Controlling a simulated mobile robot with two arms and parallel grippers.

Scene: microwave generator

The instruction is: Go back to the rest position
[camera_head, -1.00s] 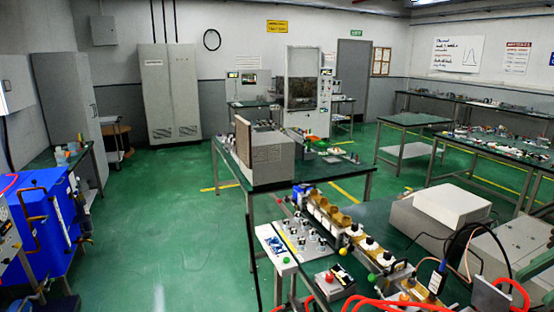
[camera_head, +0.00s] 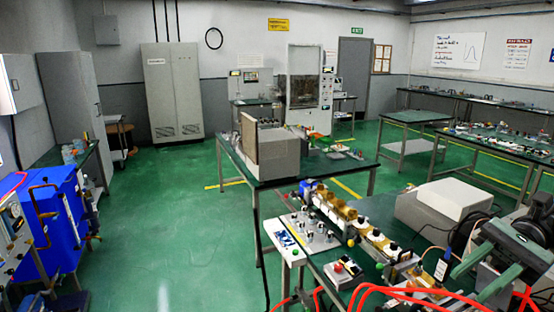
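My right gripper (camera_head: 471,283) is at the lower right edge of the head view. Its two grey-green fingers point left and stand apart, with nothing seen between them. It is over the right end of the bench that holds the microwave apparatus, in front of the cables. My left gripper is not in view.
The waveguide row (camera_head: 345,214) runs along the near bench, beside a control panel (camera_head: 308,234) and a white box (camera_head: 443,202). Red cables (camera_head: 390,291) loop at the bench's front. A blue machine (camera_head: 62,210) stands at left. The green floor (camera_head: 165,225) between is clear.

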